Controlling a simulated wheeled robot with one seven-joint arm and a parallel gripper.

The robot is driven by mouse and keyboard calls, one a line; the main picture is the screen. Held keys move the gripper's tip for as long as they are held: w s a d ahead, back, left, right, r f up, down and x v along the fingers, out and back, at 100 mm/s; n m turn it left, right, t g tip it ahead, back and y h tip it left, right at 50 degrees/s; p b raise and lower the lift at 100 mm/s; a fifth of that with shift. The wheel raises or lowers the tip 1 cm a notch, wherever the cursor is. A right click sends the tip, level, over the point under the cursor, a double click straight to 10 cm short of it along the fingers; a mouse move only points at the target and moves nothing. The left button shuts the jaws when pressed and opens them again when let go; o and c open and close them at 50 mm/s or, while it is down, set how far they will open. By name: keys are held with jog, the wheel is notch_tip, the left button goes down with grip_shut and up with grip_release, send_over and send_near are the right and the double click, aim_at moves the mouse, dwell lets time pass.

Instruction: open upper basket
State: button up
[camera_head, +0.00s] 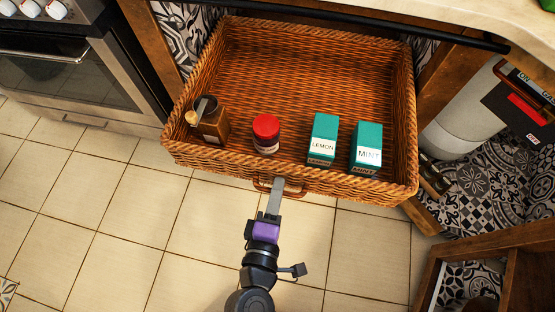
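The upper wicker basket (182,148) is pulled well out from under the counter, with its inside in view. My gripper (276,187) is at the handle (264,184) on the middle of the basket's front wall. Its fingers overlap the handle from this view. I cannot tell whether they are shut around it.
A stove (75,70) stands at the left. At the right are a white cylinder (460,120) and a wooden shelf frame (490,250). The counter edge (470,18) and a dark rail (440,30) lie above the basket's back. The tiled floor (130,230) in front is clear.

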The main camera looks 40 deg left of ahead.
jog(key=shift+o, duration=0.9)
jog(key=v, duration=0.7)
jog(key=shift+s+d, duration=0.2)
jog(key=shift+s, duration=0.15)
